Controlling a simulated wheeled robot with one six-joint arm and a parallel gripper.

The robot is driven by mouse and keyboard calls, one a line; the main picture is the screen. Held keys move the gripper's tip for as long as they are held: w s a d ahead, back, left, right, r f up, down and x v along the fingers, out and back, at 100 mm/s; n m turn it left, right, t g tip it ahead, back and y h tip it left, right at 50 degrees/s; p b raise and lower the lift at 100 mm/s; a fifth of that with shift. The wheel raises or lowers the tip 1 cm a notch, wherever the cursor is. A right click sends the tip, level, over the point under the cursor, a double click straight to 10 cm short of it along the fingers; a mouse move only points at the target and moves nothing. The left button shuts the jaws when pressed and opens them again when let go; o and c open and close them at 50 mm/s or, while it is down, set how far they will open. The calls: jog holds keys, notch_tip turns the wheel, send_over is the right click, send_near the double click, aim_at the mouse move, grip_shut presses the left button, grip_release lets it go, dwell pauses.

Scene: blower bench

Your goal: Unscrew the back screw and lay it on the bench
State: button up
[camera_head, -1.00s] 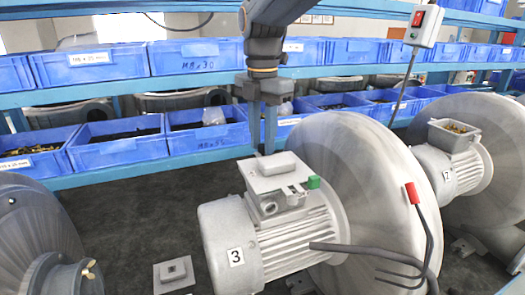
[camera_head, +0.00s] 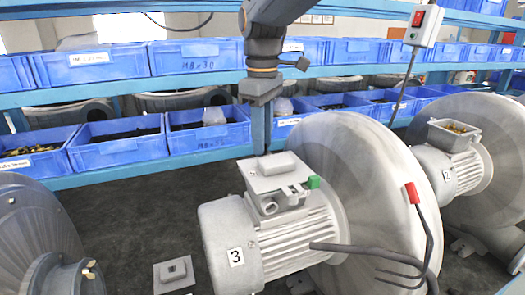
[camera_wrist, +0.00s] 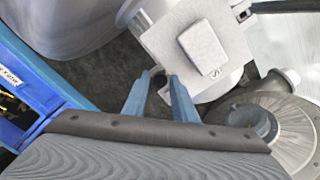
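The motor marked 3 (camera_head: 262,240) stands on the dark bench, with a grey terminal box and lid (camera_head: 272,180) on top. The lid also fills the upper middle of the wrist view (camera_wrist: 195,45). In the wrist view my gripper (camera_wrist: 159,76) has its two blue fingers pointing at the lid's near edge, with a narrow space between the tips. A small dark spot shows at the tips; I cannot tell whether it is the back screw or whether the fingers touch it. In the head view my gripper (camera_head: 260,148) hangs down behind the lid, its tips hard to make out.
A large grey blower housing (camera_head: 375,180) stands right of the motor, with a red-tipped cable (camera_head: 412,193). Blue bins (camera_head: 115,145) line the shelf behind. The bench left of the motor (camera_head: 140,215) is mostly clear.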

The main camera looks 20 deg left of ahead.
jog(key=m, duration=0.8)
jog(key=shift+m, duration=0.4)
grip_shut()
jog(key=n, duration=0.3)
jog(key=shift+n, duration=0.3)
jog(key=shift+r, duration=0.8)
jog(key=shift+r, duration=1.8)
